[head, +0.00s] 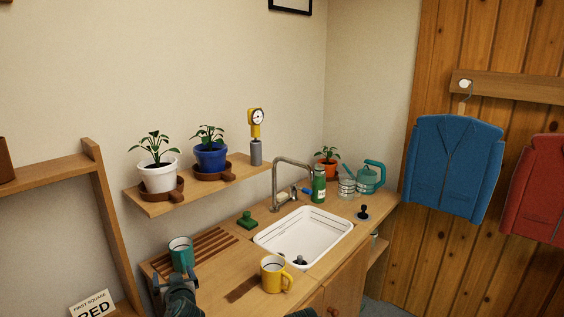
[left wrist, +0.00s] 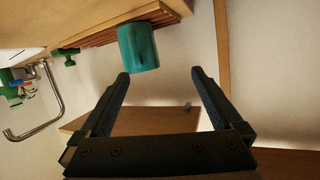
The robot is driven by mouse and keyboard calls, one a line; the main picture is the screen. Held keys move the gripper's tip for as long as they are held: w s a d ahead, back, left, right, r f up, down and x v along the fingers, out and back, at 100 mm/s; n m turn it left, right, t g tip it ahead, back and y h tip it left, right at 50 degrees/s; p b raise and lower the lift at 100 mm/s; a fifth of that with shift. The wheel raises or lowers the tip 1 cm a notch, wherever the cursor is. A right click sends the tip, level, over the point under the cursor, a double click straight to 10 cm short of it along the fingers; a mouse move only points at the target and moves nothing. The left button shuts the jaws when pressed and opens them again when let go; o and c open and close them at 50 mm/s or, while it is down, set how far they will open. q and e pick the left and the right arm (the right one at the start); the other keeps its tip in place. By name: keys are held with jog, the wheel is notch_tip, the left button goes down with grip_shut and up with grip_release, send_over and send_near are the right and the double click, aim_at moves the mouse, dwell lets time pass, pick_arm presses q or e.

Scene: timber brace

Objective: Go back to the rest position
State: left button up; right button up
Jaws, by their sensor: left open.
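My left gripper (head: 174,281) is at the lower left of the head view, in front of the teal mug (head: 181,254). In the left wrist view my left gripper (left wrist: 160,73) has its two fingers wide apart with nothing between them. The teal mug (left wrist: 138,48) shows just beyond the fingertips there, clear of the gap. In the head view the mug stands upright at the left end of the wooden counter (head: 223,284), by the slatted drainer. My right gripper cannot be made out.
A yellow mug (head: 275,274) stands right of the gripper, before the white sink (head: 304,236). A shelf (head: 210,185) with two potted plants overhangs the counter's back. A curved tap (head: 276,185) rises behind the sink. A wooden rack (head: 105,220) stands at left.

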pick_arm(q)
jog(key=s+d+m+g+h+p, duration=0.1)
jog(key=s+d+g+p, duration=0.1)
jog(key=d, duration=0.2)
jog(key=s+d+f+m+g+h+p, duration=0.1)
jog(key=s+d+g+p, duration=0.1)
jog(key=d, duration=0.2)
jog(key=s+d+f+g+p, duration=0.1)
jog(key=s+d+g+p, duration=0.1)
jog(key=s+d+p, duration=0.1)
jog(key=shift+d+m+h, duration=0.4)
jog(key=shift+d, duration=0.1)
jog(key=s+d+m+g+p, duration=0.1)
jog(key=s+d, duration=0.1)
jog(key=s+d+m+g+h+p, duration=0.1)
jog(key=s+d, duration=0.1)
jog(key=s+d+g+p, duration=0.1)
jog(key=s+d+g, duration=0.1)
jog(key=d, duration=0.1)
jog(key=shift+s+f+m+h, duration=0.25)
jog(key=shift+m+h, duration=0.15)
jog(key=s+d+m+g+h+p, duration=0.1)
jog(key=s+d+m+g, duration=0.1)
jog(key=s+d, duration=0.3)
jog(key=shift+s+d+r+m+g+p, duration=0.4)
jog(key=shift+s+g, duration=0.2)
jog(key=shift+s, duration=0.5)
pick_arm(e)
notch_tip(320, 180, up, 14)
jog(key=shift+w+a, duration=0.25)
